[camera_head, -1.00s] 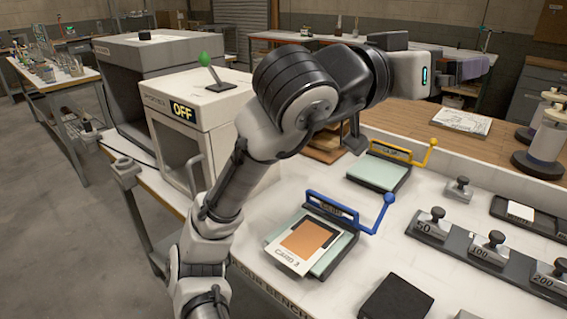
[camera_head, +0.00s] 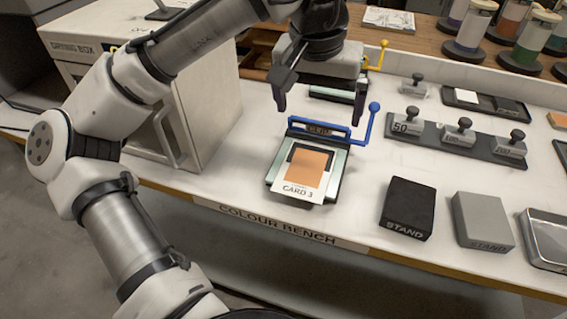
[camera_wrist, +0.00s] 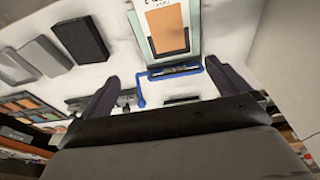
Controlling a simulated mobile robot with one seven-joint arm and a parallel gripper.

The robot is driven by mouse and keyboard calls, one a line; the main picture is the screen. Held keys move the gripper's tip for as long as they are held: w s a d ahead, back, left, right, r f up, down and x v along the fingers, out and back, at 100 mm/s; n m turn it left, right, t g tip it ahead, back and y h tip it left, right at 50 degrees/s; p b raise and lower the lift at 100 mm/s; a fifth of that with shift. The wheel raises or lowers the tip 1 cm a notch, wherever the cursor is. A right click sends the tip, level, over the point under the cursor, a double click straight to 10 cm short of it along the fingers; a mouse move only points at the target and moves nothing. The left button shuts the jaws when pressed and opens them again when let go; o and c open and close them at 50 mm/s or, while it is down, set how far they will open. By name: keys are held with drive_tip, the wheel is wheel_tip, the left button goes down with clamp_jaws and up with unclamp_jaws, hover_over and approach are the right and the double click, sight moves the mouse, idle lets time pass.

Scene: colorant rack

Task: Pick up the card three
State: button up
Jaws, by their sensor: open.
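Card three (camera_head: 300,180) is white with an orange patch and the print "CARD 3". It lies on a pale green plate (camera_head: 333,160) with a blue clamp bar (camera_head: 318,132) across its far side and a blue lever at the right. My gripper (camera_head: 318,112) is open and empty, above and just behind the blue bar, pointing down. In the wrist view the card (camera_wrist: 168,24) shows at the top, beyond and between the open fingers (camera_wrist: 160,85). The second plate, with a yellow lever (camera_head: 381,55), is mostly hidden behind my gripper.
A white box (camera_head: 200,85) with a door stands left of the card. A black stand (camera_head: 407,208) and a grey stand (camera_head: 482,220) are at the right, by a metal tray (camera_head: 548,240). A rack of weights (camera_head: 455,137) lies behind them. The bench front edge is clear below the card.

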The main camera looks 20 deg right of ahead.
drive_tip(key=a, duration=0.1)
hover_over(306, 168)
drive_tip(key=s, duration=0.1)
drive_tip(key=shift+y, duration=0.4)
drive_tip(key=f, duration=0.9)
drive_tip(key=shift+a, duration=0.3)
drive_tip(key=shift+w+d+f+p, duration=0.15)
drive_tip(key=shift+f+p, duration=0.25)
drive_tip(key=shift+f, duration=0.9)
drive_tip(key=shift+w+d+f+p, duration=0.1)
drive_tip(key=shift+w+f+p, duration=0.2)
drive_tip(key=shift+f, duration=0.95)
drive_tip(key=shift+s, duration=0.15)
drive_tip(key=c, duration=0.7)
drive_tip(key=shift+r, duration=0.15)
